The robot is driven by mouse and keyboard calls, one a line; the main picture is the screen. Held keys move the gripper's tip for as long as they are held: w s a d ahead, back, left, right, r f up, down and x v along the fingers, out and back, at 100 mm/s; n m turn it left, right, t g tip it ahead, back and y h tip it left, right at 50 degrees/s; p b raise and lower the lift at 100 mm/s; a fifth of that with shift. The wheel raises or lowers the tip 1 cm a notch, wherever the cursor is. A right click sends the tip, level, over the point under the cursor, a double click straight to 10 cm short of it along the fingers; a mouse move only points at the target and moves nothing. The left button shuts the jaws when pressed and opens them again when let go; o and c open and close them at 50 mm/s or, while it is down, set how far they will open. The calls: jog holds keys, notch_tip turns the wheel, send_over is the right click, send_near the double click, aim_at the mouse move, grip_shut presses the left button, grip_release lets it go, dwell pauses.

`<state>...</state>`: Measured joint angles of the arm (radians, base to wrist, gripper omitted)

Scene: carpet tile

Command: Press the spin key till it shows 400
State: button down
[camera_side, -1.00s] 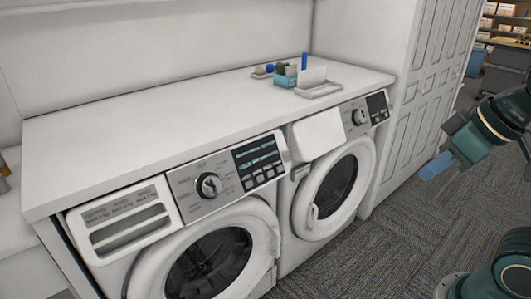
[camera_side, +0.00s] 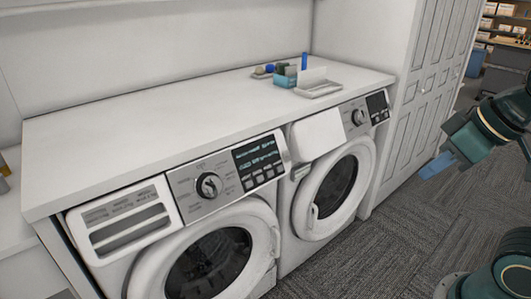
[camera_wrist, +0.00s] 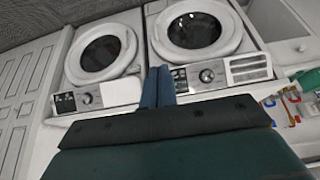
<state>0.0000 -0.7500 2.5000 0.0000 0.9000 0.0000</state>
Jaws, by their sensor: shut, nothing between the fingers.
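Two white front-loading machines stand side by side under a white counter. The left machine (camera_side: 150,262) in the side view has a panel with a dial (camera_side: 209,185), a dark display (camera_side: 257,156) with lit text too small to read, and a row of small keys (camera_side: 262,177) below it. I cannot tell which key is spin. The right machine (camera_side: 300,222) has its own dial and small dark display. My gripper (camera_side: 428,173) is shut and empty, at the right over the carpet, apart from both machines. In the wrist view my gripper (camera_wrist: 158,72) points toward the machines.
The counter (camera_side: 180,120) holds a tray (camera_side: 318,89) and small blue and teal items at its back right. A white panelled door (camera_side: 425,95) stands right of the machines. Grey carpet (camera_side: 400,240) in front is clear. Colourful items (camera_wrist: 290,103) show at the wrist view's right.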

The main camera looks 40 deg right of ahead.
aim_at(260, 179)
jog(key=shift+w, duration=0.1)
jog(key=w+a+f+n+y, duration=0.1)
jog(key=w+f, duration=0.1)
jog(key=w, duration=0.7)
jog(key=w+a+f+n+y, duration=0.1)
jog(key=w+f+n+y, duration=0.1)
jog(key=w, duration=0.7)
jog(key=w+d+f+y, duration=0.1)
jog(key=w+f+y, duration=0.2)
jog(key=w+f, duration=1.2)
jog(key=shift+f+g+y, duration=0.3)
jog(key=shift+f+y, duration=0.1)
jog(key=shift+f, duration=0.4)
jog(key=shift+w+f, duration=0.65)
jog(key=shift+w, duration=0.65)
jog(key=shift+w+f, duration=0.7)
jog(key=shift+w, duration=0.55)
jog(key=shift+w+f, duration=0.65)
jog(key=shift+w, duration=0.65)
jog(key=shift+w+f, duration=0.25)
jog(key=shift+w, duration=0.25)
